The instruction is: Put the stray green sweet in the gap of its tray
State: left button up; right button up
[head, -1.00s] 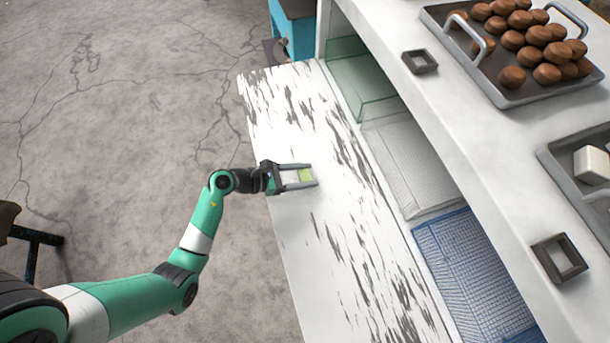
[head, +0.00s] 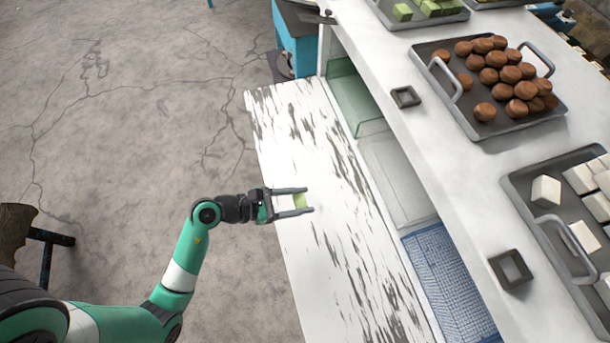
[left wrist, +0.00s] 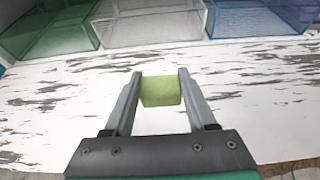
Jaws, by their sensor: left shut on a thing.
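The green sweet (head: 300,201) is a small pale-green block between the fingertips of my left gripper (head: 306,200), over the worn white board. In the left wrist view the sweet (left wrist: 161,91) sits between both fingers, which are shut on it. A tray with green sweets (head: 418,14) stands at the top of the white counter, cut off by the picture edge, so its gap cannot be made out. My right gripper is not in view.
On the counter stand a tray of brown sweets (head: 524,118) and a tray of white sweets (head: 528,182). Two small dark square frames (head: 405,97) (head: 511,270) lie along its edge. Green (head: 352,97), clear (head: 398,180) and blue (head: 450,285) bins sit below the counter, behind the board.

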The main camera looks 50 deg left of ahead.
pick_arm(q)
jog(key=s+d+r+p, duration=0.1)
jog(key=s+d+r, duration=0.1)
jog(key=s, duration=0.3)
jog(key=shift+d+r, duration=0.2)
jog(key=shift+d, duration=0.6)
jog(key=shift+w, duration=0.1)
jog(key=w+a+r+n+y, duration=0.1)
jog(key=w+a+r, duration=0.1)
jog(key=w+r, duration=0.6)
jog(key=s+r+p, duration=0.1)
jog(key=r+p, duration=1.5)
jog(key=s+r+p, duration=0.2)
jog(key=r+p, duration=1.4)
jog(key=p, duration=0.1)
jog(key=shift+s+a+r+n+t+y+p, duration=0.15)
jog(key=shift+s+a+n+t+y+p, duration=0.15)
jog(key=shift+a, duration=0.05)
